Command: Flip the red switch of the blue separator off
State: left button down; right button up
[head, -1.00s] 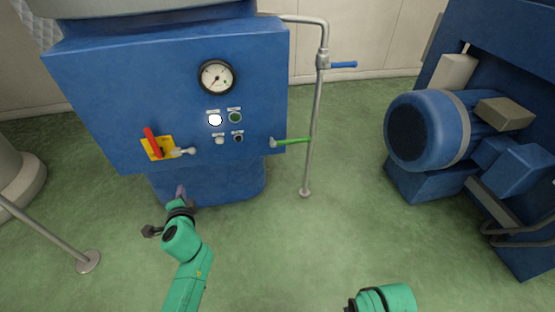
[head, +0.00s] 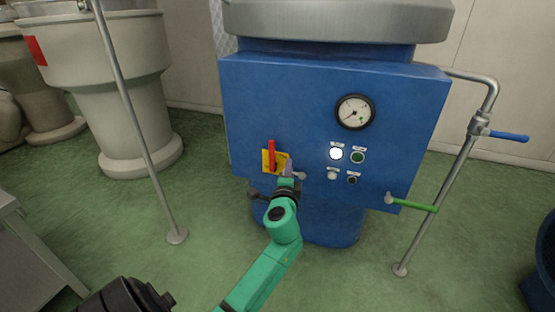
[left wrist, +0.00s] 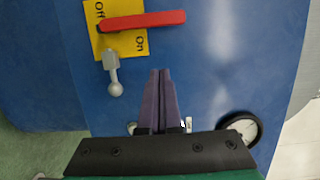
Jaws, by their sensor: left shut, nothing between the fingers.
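The red switch (head: 271,153) is a handle on a yellow plate (head: 266,166) at the lower left of the blue separator's front panel (head: 290,100). It points up in the head view. In the left wrist view the red switch (left wrist: 150,20) lies sideways across the yellow plate (left wrist: 133,42), which is marked "Off" and "On". A grey ball-ended lever (left wrist: 114,80) sticks out beside it. My left gripper (head: 287,168) is shut and empty, in front of the panel just right of the plate. In the left wrist view its fingertips (left wrist: 160,74) are apart from the handle.
The panel also carries a gauge (head: 355,112), a lit white lamp (head: 336,154), a green button (head: 358,157) and small knobs. A pipe with a blue-handled valve (head: 510,137) and a green lever (head: 415,205) stand at right. A thin post (head: 140,130) stands left.

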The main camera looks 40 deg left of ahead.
aim_at(273, 157)
pick_arm(q)
jog(key=a, duration=0.2)
jog(key=w+a, duration=0.1)
jog(key=a, duration=0.2)
jog(key=shift+w+a, duration=0.3)
jog(key=shift+a, duration=0.05)
pick_arm(e)
jog(key=shift+s+r, duration=0.1)
jog(key=shift+r, duration=0.3)
pick_arm(q)
jog(key=shift+a+r+n, duration=0.1)
jog(key=shift+a+n, duration=0.15)
jog(key=shift+n, duration=0.25)
pick_arm(e)
jog(key=shift+s+a, duration=0.15)
jog(key=shift+s, duration=0.65)
